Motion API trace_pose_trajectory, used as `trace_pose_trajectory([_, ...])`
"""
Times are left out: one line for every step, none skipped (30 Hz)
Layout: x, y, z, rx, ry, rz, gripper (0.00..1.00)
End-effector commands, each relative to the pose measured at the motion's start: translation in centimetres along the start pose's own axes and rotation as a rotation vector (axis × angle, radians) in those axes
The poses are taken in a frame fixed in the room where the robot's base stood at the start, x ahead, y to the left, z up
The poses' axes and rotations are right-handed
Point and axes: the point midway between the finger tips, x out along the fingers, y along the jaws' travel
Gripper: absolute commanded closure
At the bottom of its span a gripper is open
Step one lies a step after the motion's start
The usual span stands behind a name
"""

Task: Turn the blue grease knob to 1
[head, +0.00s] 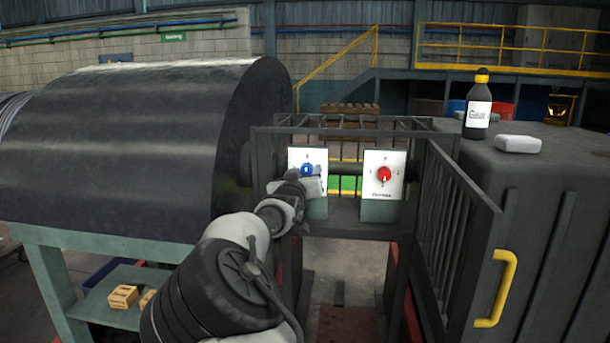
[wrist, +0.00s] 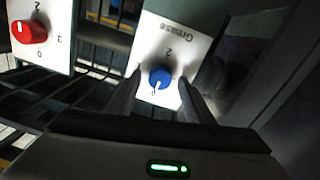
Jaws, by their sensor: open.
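The blue grease knob (head: 307,170) sits on a white panel (head: 294,158) at the left of the cage front. In the wrist view, the blue knob (wrist: 160,77) has a white mark pointing down in the picture, toward a small label that looks like 0. A 2 shows on the opposite side; I cannot make out a 1. My gripper (head: 313,184) is in front of the panel and hides its lower part. In the wrist view, my gripper (wrist: 160,82) is open, with one finger on each side of the knob. I cannot tell whether they touch it.
A second white panel with a red knob (head: 384,174) is close on the right. Cage bars (head: 450,210) and a yellow handle (head: 497,288) stand further right. The large dark drum (head: 150,130) is at left. A bottle (head: 478,110) stands on the dark cabinet.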

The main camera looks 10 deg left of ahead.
Motion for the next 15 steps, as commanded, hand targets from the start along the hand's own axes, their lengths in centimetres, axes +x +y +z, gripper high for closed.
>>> trace_pose_trajectory([0.36, 0.00, 0.08, -0.002, 0.000, 0.000, 0.52])
trace_pose_trajectory([0.50, -0.02, 0.06, -0.002, 0.000, 0.000, 0.52])
trace_pose_trajectory([0.64, -0.03, 0.01, -0.001, 0.000, -0.001, 0.52])
trace_pose_trajectory([0.71, -0.02, 0.01, -0.001, 0.000, -0.001, 0.52])
trace_pose_trajectory([0.75, -0.02, 0.01, -0.001, 0.000, -0.001, 0.52])
trace_pose_trajectory([0.78, -0.01, 0.01, -0.001, 0.000, -0.001, 0.52])
trace_pose_trajectory([0.78, -0.01, 0.02, -0.001, 0.000, -0.001, 0.52])
trace_pose_trajectory([0.78, -0.01, 0.02, -0.001, 0.000, -0.001, 0.52])
trace_pose_trajectory([0.77, -0.01, 0.02, -0.001, 0.000, -0.001, 0.52])
trace_pose_trajectory([0.76, -0.02, 0.02, 0.000, 0.000, -0.001, 0.52])
trace_pose_trajectory([0.76, -0.02, 0.02, 0.000, 0.000, -0.001, 0.52])
trace_pose_trajectory([0.75, -0.02, 0.02, 0.000, 0.000, -0.001, 0.56])
trace_pose_trajectory([0.75, -0.02, 0.03, 0.000, 0.000, -0.001, 0.61])
trace_pose_trajectory([0.74, -0.03, 0.02, 0.000, 0.000, -0.001, 0.66])
trace_pose_trajectory([0.74, -0.03, 0.03, 0.000, -0.001, -0.001, 0.73])
